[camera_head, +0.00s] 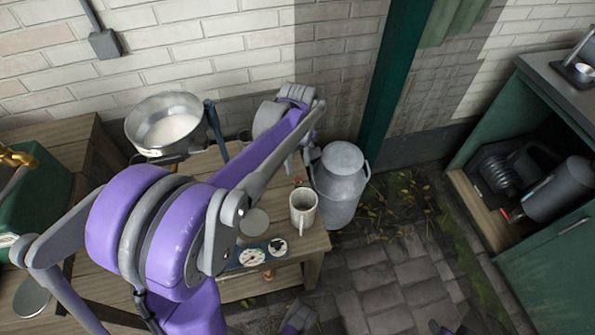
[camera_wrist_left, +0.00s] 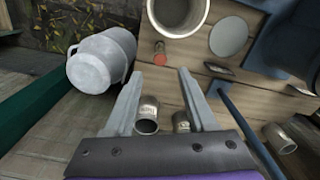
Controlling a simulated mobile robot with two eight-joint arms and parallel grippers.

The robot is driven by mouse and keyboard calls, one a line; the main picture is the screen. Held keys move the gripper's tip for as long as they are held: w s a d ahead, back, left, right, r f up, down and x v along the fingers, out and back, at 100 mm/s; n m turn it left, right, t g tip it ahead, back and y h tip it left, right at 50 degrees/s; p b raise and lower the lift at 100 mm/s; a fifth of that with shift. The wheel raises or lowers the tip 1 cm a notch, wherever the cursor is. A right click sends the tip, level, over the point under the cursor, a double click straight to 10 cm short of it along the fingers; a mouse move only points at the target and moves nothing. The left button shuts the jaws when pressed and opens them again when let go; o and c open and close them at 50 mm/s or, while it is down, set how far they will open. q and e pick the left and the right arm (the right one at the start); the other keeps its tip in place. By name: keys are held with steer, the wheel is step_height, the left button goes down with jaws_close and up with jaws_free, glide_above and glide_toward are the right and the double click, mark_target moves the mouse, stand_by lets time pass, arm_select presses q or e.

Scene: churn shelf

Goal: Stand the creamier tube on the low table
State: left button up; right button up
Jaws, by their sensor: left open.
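My left gripper (camera_head: 299,172) reaches over the low table (camera_head: 315,242) from the left, fingers pointing down. In the left wrist view the left gripper (camera_wrist_left: 159,75) is open, with nothing between its fingertips. A small red-topped piece (camera_wrist_left: 160,52) lies just beyond the fingertips, near a large mug. It may be the tube, but I cannot tell for sure. In the head view this red-topped piece (camera_head: 297,182) shows just below the gripper, partly hidden.
A mug (camera_head: 303,208), a disc (camera_head: 255,222) and a dial panel (camera_head: 256,256) are on the low table. A metal pan (camera_head: 167,124) stands behind. A milk can (camera_head: 341,184) stands on the floor beside the table. Small tins (camera_wrist_left: 147,115) show in the wrist view.

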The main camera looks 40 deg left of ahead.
arm_select(q)
steer(key=s+d+m+t, duration=0.4)
steer(key=s+d+m, duration=0.9)
steer(key=s, duration=0.3)
steer(key=shift+d+r+m+t, duration=0.2)
steer(key=shift+d+m+t, duration=0.1)
steer(key=shift+m+t, duration=0.1)
step_height(320, 180, up, 11)
steer(key=w+p, duration=0.1)
steer(key=p, duration=0.9)
steer(key=shift+w+t, duration=0.3)
